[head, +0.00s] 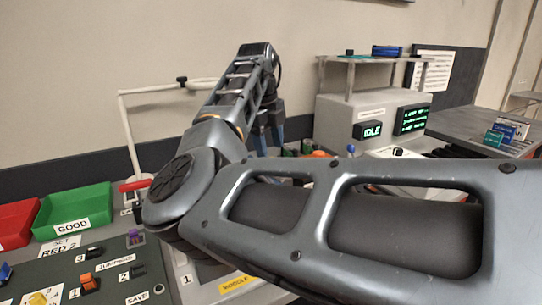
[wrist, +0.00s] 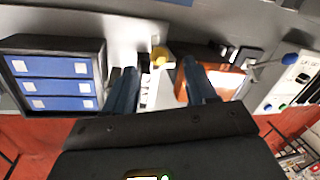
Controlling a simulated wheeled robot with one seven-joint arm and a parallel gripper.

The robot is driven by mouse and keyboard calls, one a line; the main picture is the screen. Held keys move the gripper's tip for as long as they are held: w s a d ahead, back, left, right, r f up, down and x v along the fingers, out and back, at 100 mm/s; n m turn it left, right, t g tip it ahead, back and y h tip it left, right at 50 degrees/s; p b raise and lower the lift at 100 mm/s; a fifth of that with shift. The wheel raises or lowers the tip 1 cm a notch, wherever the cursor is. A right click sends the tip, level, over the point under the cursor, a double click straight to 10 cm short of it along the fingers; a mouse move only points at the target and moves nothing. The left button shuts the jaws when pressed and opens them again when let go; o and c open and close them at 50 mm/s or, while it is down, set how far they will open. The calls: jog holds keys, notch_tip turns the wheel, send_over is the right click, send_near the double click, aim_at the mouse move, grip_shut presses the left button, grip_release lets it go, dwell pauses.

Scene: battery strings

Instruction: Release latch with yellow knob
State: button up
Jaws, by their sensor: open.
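The yellow knob (wrist: 158,55) shows in the wrist view, small and close to a pale strip (wrist: 148,88). It sits between my gripper's two blue fingers (wrist: 159,70), near the level of their tips, with space on both sides. The fingers are apart and hold nothing. I cannot tell how far the knob is from the tips in depth. The latch mechanism is mostly hidden. In the head view my gripper (head: 268,140) points down behind my forearm, and the knob is hidden there.
A black holder with blue cells (wrist: 55,90) stands left of the fingers in the wrist view. An orange block (wrist: 225,78) and a white switch panel (wrist: 297,80) are on the right. A grey IDLE console (head: 350,112) and green GOOD bin (head: 75,203) show in the head view.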

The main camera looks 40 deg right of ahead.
jog(key=shift+a+r, duration=0.2)
jog(key=shift+r, duration=0.75)
jog(key=shift+a+r, duration=0.2)
jog(key=shift+r, duration=0.7)
